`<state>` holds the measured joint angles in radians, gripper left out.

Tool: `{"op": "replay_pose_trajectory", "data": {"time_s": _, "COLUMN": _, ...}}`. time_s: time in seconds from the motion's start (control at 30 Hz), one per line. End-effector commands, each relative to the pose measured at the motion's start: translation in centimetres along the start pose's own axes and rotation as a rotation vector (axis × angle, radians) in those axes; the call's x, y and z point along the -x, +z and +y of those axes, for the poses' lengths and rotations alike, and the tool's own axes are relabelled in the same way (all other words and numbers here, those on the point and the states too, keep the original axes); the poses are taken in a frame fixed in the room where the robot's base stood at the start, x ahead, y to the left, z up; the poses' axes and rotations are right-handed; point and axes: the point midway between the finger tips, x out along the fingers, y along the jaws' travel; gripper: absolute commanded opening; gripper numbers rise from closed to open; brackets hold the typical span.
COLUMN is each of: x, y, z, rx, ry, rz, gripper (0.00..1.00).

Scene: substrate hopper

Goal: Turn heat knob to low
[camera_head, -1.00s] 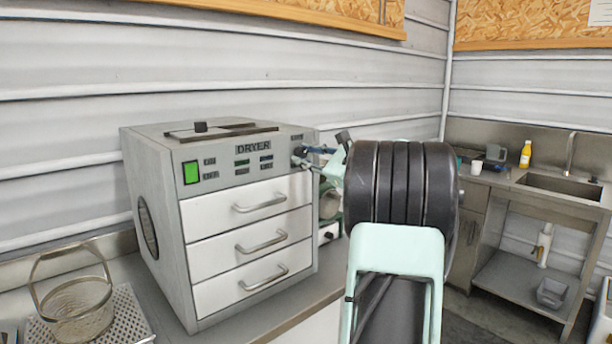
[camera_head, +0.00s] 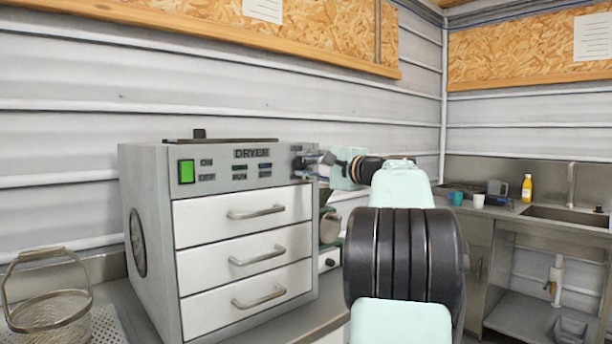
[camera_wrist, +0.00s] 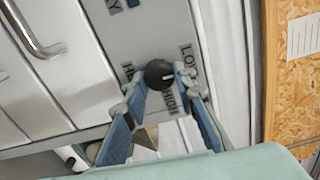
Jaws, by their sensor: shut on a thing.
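The dark round heat knob (camera_wrist: 159,75) is on the grey dryer panel (camera_wrist: 150,35) in the wrist view. A short pale mark on it faces right, between the LOW label (camera_wrist: 189,60) and the HIGH label (camera_wrist: 170,103). My gripper (camera_wrist: 160,80) is shut on the knob, with one blue-and-grey finger on each side. In the head view my gripper (camera_head: 314,160) is at the upper right corner of the dryer front (camera_head: 240,165); it hides most of the knob there.
The dryer has three white drawers with protruding handles (camera_head: 258,212). A wire basket (camera_head: 48,310) stands at left. A machine (camera_head: 329,228) sits just right of the dryer. A sink counter (camera_head: 510,212) with cups and a yellow bottle (camera_head: 527,187) stands at far right.

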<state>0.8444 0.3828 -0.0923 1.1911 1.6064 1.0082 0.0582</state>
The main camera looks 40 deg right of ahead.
Motion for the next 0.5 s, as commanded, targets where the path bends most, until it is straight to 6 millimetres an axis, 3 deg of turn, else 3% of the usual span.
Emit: {"op": "replay_pose_trajectory", "data": {"time_s": 0.5, "x": 0.00, "y": 0.00, "z": -0.05, "rx": 0.078, "ry": 0.000, "rz": 0.000, "gripper": 0.01}}
